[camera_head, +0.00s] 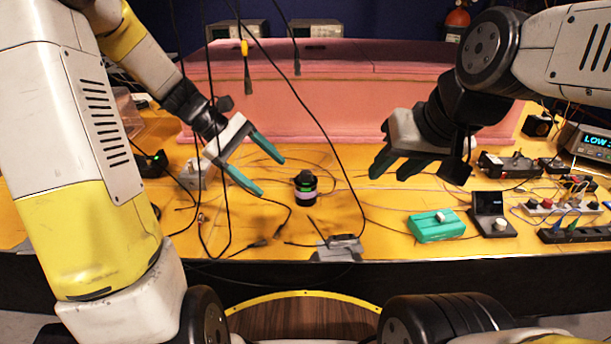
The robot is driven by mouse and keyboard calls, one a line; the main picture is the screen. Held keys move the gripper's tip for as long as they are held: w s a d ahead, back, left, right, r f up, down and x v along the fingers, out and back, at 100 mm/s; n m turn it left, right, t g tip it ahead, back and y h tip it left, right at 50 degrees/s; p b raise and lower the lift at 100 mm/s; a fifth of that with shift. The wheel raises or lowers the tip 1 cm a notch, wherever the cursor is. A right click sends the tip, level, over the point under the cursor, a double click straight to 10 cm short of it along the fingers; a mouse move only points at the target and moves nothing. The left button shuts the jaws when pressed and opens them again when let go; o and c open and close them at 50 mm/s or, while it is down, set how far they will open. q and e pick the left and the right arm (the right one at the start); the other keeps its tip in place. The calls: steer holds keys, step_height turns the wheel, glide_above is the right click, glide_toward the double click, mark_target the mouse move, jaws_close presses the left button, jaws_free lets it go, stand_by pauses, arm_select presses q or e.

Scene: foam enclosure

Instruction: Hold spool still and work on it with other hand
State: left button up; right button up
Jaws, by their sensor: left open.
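A small upright cylinder, black with a green band and a pale purple lower part, looks like the spool (306,189). It stands on the yellow-orange table near the middle. My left gripper (271,176) is open, its teal fingers spread and pointing right towards the spool. The fingertips end just left of it, with nothing between them. My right gripper (388,174) is to the right of the spool and above the table, fingers pointing down and left. A gap shows between its fingers and I see nothing held. Neither gripper appears to touch the spool.
Loose cables cover the table, and some hang in front. A grey device (338,248) sits at the front edge. A teal box (436,226), a black device (491,214) and power strips (573,234) fill the right. A pink foam wall (330,95) closes the back.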

mark_target(302, 190)
arm_select(q)
steer(key=w+f+n+h, duration=0.2)
steer(key=w+f, duration=0.1)
steer(key=w+f+n+h, duration=0.2)
steer(key=w+f+n, duration=0.1)
steer(key=w+a+f+n+t+h, duration=0.1)
steer(key=w+f+n, duration=0.1)
steer(key=w+f, duration=0.1)
steer(key=shift+w+a+f+n+h, duration=0.1)
steer(key=shift+w+f+n+h, duration=0.1)
steer(key=shift+f+n+h, duration=0.25)
steer(key=shift+x, duration=5)
steer(key=shift+f, duration=0.1)
